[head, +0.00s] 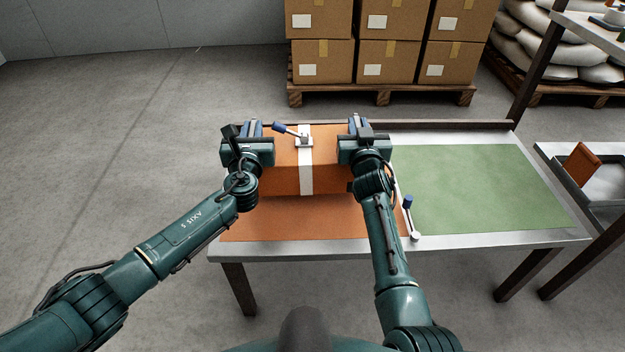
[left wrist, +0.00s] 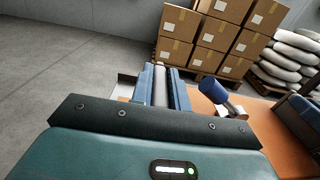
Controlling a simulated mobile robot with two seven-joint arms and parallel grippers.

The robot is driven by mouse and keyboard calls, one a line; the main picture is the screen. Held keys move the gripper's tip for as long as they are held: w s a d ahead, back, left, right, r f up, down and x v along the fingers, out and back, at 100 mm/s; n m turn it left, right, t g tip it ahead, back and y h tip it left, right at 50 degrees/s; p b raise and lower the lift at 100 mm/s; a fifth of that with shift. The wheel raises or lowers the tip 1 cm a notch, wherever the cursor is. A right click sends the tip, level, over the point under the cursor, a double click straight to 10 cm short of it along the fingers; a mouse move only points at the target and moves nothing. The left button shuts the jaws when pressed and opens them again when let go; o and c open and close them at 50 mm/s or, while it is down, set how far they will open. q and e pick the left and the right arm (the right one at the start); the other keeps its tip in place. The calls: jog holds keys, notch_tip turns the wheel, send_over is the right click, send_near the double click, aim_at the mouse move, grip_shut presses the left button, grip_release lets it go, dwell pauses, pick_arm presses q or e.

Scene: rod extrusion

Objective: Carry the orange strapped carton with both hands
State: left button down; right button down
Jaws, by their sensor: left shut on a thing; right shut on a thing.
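The orange carton (head: 333,178) with a white strap (head: 305,172) around its middle is over the orange mat (head: 290,222) on the table. A dark shadow lies under its front; I cannot tell whether it touches the mat. My left gripper (head: 252,131) is shut on the carton's left side, and my right gripper (head: 361,128) is shut on its right side. The fingertips' contact is mostly hidden. A blue-ended lever (head: 290,132) is at the strap on top. In the left wrist view, the carton's orange top (left wrist: 270,135) shows right of the left gripper (left wrist: 160,85).
A green mat (head: 480,185) on the table's right half is empty. A small blue-knobbed lever (head: 410,215) stands between the mats near the front edge. A dark ledge (head: 450,126) runs along the back. Stacked cartons (head: 385,60) and a side tray (head: 600,190) lie beyond.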

pick_arm(q)
jog(key=shift+s+a+f, duration=0.1)
jog(key=shift+a+f, duration=0.1)
pick_arm(e)
jog(key=shift+s+f, duration=0.25)
pick_arm(q)
jog(key=shift+f, duration=0.1)
